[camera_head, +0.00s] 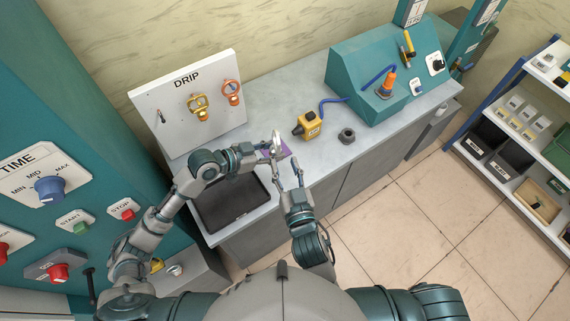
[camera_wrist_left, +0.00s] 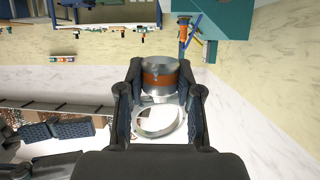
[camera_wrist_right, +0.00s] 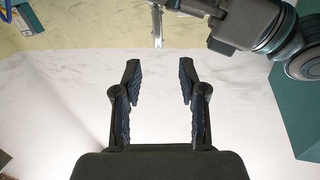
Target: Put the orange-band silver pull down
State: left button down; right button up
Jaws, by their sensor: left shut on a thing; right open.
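The silver pull with an orange band (camera_wrist_left: 158,77) is held between the fingers of my left gripper (camera_wrist_left: 163,100). Its ring lies toward the palm in the left wrist view. In the head view the pull (camera_head: 276,138) shows small and pale at the left gripper (camera_head: 271,148), over the counter near a purple patch (camera_head: 284,151); I cannot tell whether it touches anything below. My right gripper (camera_wrist_right: 158,80) is open and empty in the right wrist view. In the head view it (camera_head: 289,170) is close to the left gripper, near the counter's front edge.
A dark tray (camera_head: 211,229) lies on the counter (camera_head: 285,90) at front left. Behind it stands the white DRIP board (camera_head: 187,80) with a yellow pull (camera_head: 198,104) and an orange pull (camera_head: 231,90).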

aim_at(274, 132)
jog(key=x, duration=0.7)
jog(key=r+x, duration=0.1)
jog(key=x, duration=0.3)
jog(key=shift+w+a+r, duration=0.1)
jog(key=shift+w, duration=0.25)
grip_shut()
pick_arm(q)
jog(key=c, duration=0.7)
grip_release()
